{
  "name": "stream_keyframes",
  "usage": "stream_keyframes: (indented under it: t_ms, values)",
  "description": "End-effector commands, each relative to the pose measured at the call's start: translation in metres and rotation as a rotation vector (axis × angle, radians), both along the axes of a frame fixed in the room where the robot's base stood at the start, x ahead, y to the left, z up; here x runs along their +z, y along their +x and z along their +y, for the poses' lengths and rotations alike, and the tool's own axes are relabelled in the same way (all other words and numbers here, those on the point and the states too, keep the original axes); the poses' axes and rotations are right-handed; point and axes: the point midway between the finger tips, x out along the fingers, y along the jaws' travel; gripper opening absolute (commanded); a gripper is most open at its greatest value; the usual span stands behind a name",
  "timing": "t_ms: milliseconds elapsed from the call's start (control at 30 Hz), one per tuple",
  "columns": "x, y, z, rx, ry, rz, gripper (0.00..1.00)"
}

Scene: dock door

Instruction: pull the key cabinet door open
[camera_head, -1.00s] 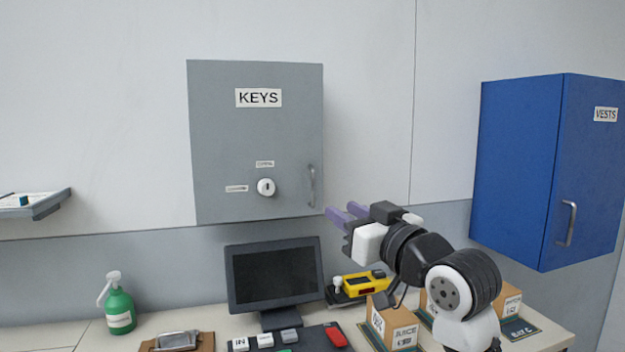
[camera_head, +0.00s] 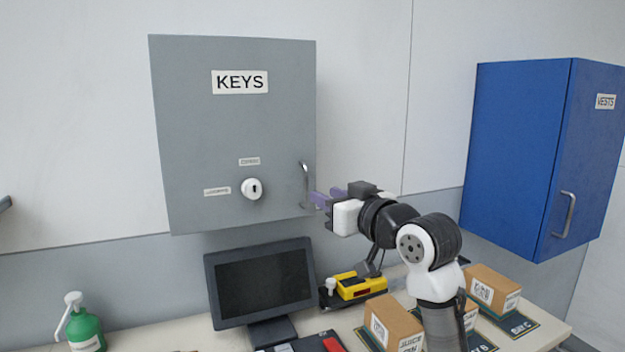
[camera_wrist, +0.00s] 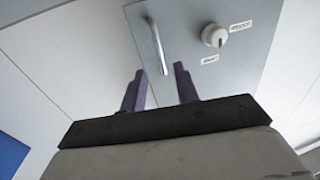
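The grey key cabinet (camera_head: 232,130), labelled KEYS, hangs on the wall with its door shut. Its vertical metal bar handle (camera_head: 305,184) is near the door's right edge. A white round knob (camera_head: 252,188) sits left of the handle, between small labels too small to read. My gripper (camera_head: 323,198) is just right of the handle's lower part. In the wrist view, the purple fingers (camera_wrist: 160,90) are apart with nothing between them, and the handle (camera_wrist: 157,46) lies just beyond their tips. The knob also shows in the wrist view (camera_wrist: 213,36).
A blue vests cabinet (camera_head: 515,150) hangs to the right. Below are a monitor (camera_head: 262,282), a yellow device (camera_head: 358,286), cardboard boxes (camera_head: 393,322) and a green pump bottle (camera_head: 86,330) on the counter. The wall in front of the cabinet is clear.

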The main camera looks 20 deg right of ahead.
Motion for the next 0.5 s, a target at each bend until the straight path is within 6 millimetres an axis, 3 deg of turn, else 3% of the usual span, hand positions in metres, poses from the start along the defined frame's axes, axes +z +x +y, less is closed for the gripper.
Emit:
stream_keyframes:
  t_ms: [200, 500]
  values:
    - [0.003, 0.038, 0.009, 0.001, 0.002, 0.001, 0.31]
    - [0.0, 0.057, 0.014, 0.0, 0.0, -0.001, 0.31]
